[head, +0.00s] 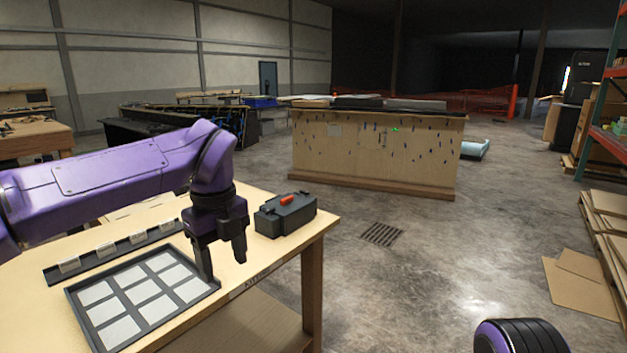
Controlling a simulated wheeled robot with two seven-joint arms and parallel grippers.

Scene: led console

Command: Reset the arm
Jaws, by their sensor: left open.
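My purple left arm reaches in from the left, and its dark gripper (226,268) points down over the front right of the wooden table (262,325). Its two fingers are apart with nothing visible between them. One fingertip is close to the right edge of a dark panel (111,317) with a grid of pale square tiles; I cannot tell whether they touch. A dark box (300,216) with a red lever on top stands just right of the gripper. My right gripper is out of view; a purple and black part of mine shows at the bottom right.
A dark strip (84,268) with several pale pieces lies behind the panel, partly hidden by my arm. A wooden counter (375,155) stands beyond the table. Open concrete floor lies to the right, with cardboard (580,290) and shelving (607,140) at the far right.

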